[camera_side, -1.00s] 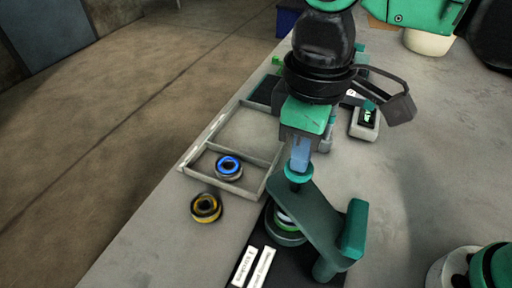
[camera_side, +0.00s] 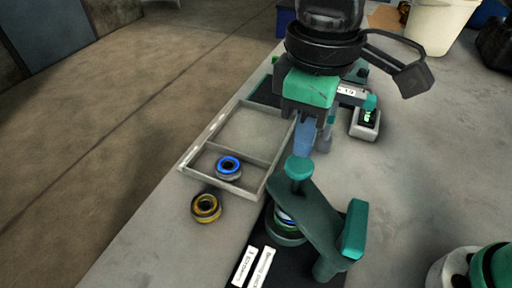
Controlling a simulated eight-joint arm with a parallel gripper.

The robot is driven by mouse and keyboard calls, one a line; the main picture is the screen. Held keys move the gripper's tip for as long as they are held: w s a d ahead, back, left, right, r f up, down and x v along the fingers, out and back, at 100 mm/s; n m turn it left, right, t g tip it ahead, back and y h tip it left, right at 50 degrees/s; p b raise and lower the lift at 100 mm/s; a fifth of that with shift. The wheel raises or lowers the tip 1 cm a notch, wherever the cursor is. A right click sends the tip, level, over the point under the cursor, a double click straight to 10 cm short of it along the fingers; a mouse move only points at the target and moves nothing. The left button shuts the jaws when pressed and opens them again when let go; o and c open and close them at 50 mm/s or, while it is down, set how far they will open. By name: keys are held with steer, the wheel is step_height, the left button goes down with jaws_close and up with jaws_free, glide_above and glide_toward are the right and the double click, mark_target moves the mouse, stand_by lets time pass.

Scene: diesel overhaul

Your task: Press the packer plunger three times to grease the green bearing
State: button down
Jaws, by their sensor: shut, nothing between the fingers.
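The bearing packer (camera_side: 318,220) stands on a dark mat, with a teal arm over a round base. Its plunger knob (camera_side: 298,168) stands raised on a short stem above the arm. The green bearing (camera_side: 284,218) sits in the packer under the arm, and only part of its edge shows. My gripper (camera_side: 303,152) is shut and empty just above the knob, with a small gap between them.
A grey divided tray (camera_side: 247,131) lies left of the packer, with a blue-ringed bearing (camera_side: 228,169) in its near compartment. A yellow-ringed bearing (camera_side: 206,208) lies outside it. A small device (camera_side: 365,124) stands right of my gripper. A white bucket (camera_side: 438,26) stands at the back right.

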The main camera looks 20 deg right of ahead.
mark_target(300, 163)
steer(key=shift+f, duration=0.15)
steer(key=shift+f, duration=1.6)
steer(key=shift+r, duration=1.75)
steer(key=shift+r, duration=0.1)
steer(key=shift+r, duration=2.4)
